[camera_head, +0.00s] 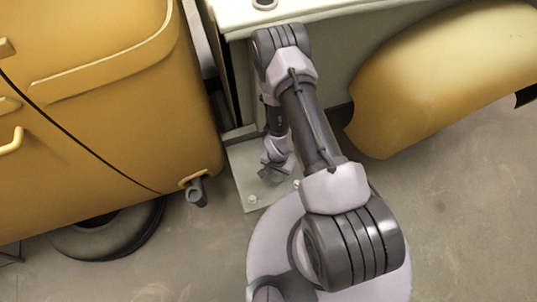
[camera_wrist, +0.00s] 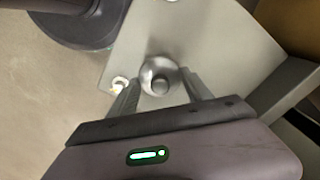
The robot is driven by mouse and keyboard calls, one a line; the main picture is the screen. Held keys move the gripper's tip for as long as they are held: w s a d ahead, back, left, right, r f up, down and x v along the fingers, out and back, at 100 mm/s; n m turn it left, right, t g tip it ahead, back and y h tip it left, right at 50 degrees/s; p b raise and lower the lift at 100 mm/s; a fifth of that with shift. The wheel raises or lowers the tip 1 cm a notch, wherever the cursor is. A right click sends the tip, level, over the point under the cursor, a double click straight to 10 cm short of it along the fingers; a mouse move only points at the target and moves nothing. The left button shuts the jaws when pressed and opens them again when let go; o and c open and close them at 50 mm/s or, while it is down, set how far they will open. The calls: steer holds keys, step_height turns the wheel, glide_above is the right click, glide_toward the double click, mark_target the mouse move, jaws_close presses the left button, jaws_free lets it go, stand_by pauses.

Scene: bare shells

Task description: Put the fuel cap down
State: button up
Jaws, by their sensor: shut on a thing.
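The fuel cap (camera_wrist: 160,72) is a round, shiny grey metal piece with a small knob, seen in the wrist view between my fingertips. My gripper (camera_wrist: 157,88) is shut on it, one finger on each side. In the head view my gripper (camera_head: 272,170) reaches down over a pale grey-green plate (camera_head: 246,180) near the floor; the cap cannot be made out there. The plate (camera_wrist: 225,45) also lies behind the cap in the wrist view. I cannot tell whether the cap touches it.
Bolts (camera_head: 252,199) stand at the plate's edge. A yellow vehicle body (camera_head: 110,110) with a dark pipe end (camera_head: 197,193) is on the left. A white bench top (camera_head: 335,6) is above, and a yellow curved panel (camera_head: 440,75) is on the right. Bare floor (camera_head: 460,220) lies at lower right.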

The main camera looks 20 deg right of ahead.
steer(key=w+b, duration=0.1)
steer(key=w, duration=0.2)
steer(key=w+a+f+b, duration=0.1)
steer(key=w, duration=0.6)
steer(key=shift+a+f+b, duration=0.15)
steer(key=shift+a+b, duration=0.15)
steer(key=shift+b, duration=0.1)
steer(key=shift+w+f, duration=0.15)
steer(key=shift+w, duration=0.1)
steer(key=shift+f+b, duration=1.15)
steer(key=shift+f, duration=0.5)
steer(key=o, duration=1.3)
steer(key=shift+r, duration=0.1)
